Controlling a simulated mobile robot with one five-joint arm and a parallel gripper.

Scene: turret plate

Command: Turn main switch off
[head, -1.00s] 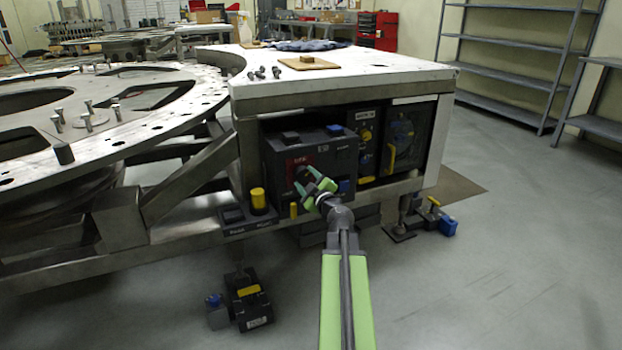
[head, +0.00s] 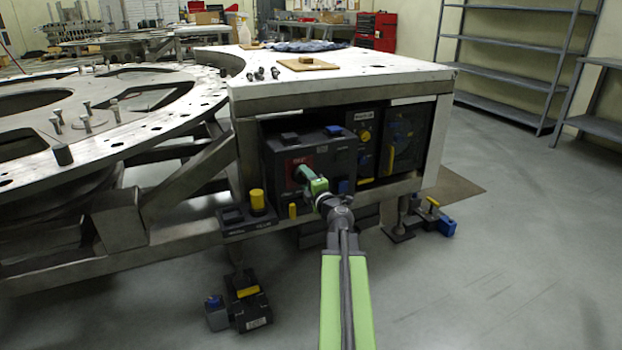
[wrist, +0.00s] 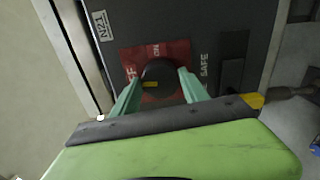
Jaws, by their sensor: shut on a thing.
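The main switch is a round dark knob with a yellow mark (wrist: 158,76) on a red plate (wrist: 178,51), seen in the wrist view. The plate bears white lettering, partly hidden, with "SAFE" printed on the dark panel beside it. My gripper (wrist: 156,90) has its two green fingers on either side of the knob and is shut on it. In the head view my gripper (head: 304,178) is at the red plate (head: 297,163) on the front of the dark control box (head: 335,160). The knob is hidden there by my gripper.
A yellow cylinder (head: 257,200) stands on the ledge at left. The white table top (head: 350,75) overhangs the box. More panels with yellow knobs are at right. Floor in front is mostly clear.

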